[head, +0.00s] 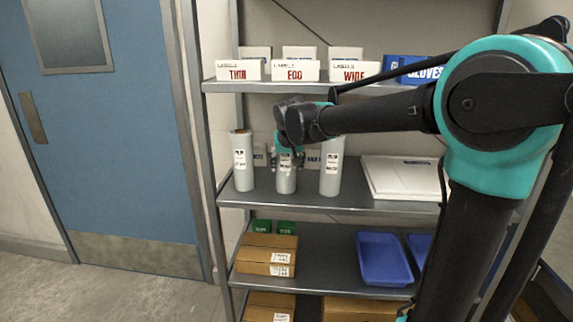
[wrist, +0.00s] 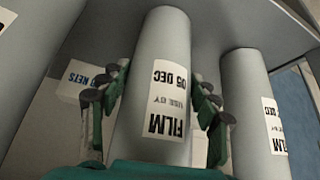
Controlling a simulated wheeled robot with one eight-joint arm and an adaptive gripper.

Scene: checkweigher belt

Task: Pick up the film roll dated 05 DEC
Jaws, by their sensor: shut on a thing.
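The film roll dated 05 DEC (wrist: 162,45) is a pale grey cylinder with a white label reading FILM, USE BY, 05 DEC, upside down in the wrist view. My gripper (wrist: 161,95) is shut on it, with a finger on each side. In the head view it is the middle roll (head: 285,184), upright at the shelf, its top hidden by my gripper (head: 287,150). Whether its base touches the shelf is unclear. Another roll (head: 243,175) stands to its left and a taller one (head: 331,180) to its right. The wrist view shows a neighbouring roll (wrist: 245,75) at right.
The rolls' shelf (head: 390,206) also holds a flat white stack (head: 402,178) at right and small labelled boxes behind the rolls. Label boxes (head: 298,70) line the shelf above. A blue tray (head: 384,258) and cardboard boxes (head: 267,254) are below. A blue door (head: 110,140) is left.

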